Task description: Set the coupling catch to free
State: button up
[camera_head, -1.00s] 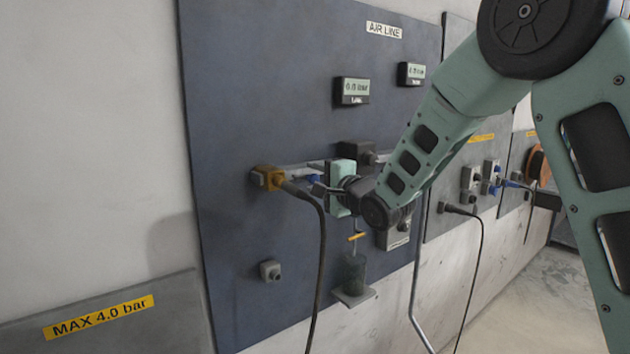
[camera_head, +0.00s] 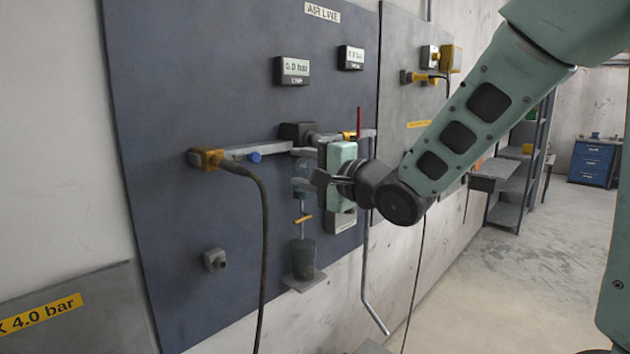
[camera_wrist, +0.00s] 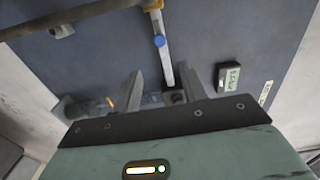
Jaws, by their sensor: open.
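A yellow coupling (camera_head: 207,159) sits at the left end of a grey pipe on the blue panel, with a dark hose hanging from it. A small blue knob (camera_head: 255,157) is on the pipe just right of the coupling. No label tells which part is the catch. The wrist view shows the blue knob (camera_wrist: 159,41) and the yellow coupling (camera_wrist: 152,5) beyond the fingers.
A red lever (camera_head: 359,123) stands upright behind my gripper. Two gauges (camera_head: 292,70) are above.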

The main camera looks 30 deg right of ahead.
jog(key=shift+v, duration=1.45)
jog(key=s+a+f+n+g+h, duration=0.1)
jog(key=s+a+f+n+g, duration=0.3)
jog(key=f, duration=0.3)
jog(key=s+a+f+n+g+h, duration=0.1)
jog(key=s+a+f+n+g, duration=0.25)
jog(key=a+f+n, duration=0.3)
jog(key=s+a+f+n+g+h, duration=0.1)
jog(key=s+f+n+g, duration=0.1)
jog(key=s, duration=0.4)
jog(key=s+a+f+n+g+h, duration=0.1)
jog(key=s+f+n+g, duration=0.2)
jog(key=s, duration=0.4)
jog(key=s+a+f+n+g+h+b, duration=0.1)
jog(key=s+f+n+g, duration=0.2)
jog(key=s+n, duration=0.3)
jog(key=shift+s+a+f+n+g, duration=0.25)
jog(key=shift+a+n+g, duration=0.15)
jog(key=shift+g, duration=0.45)
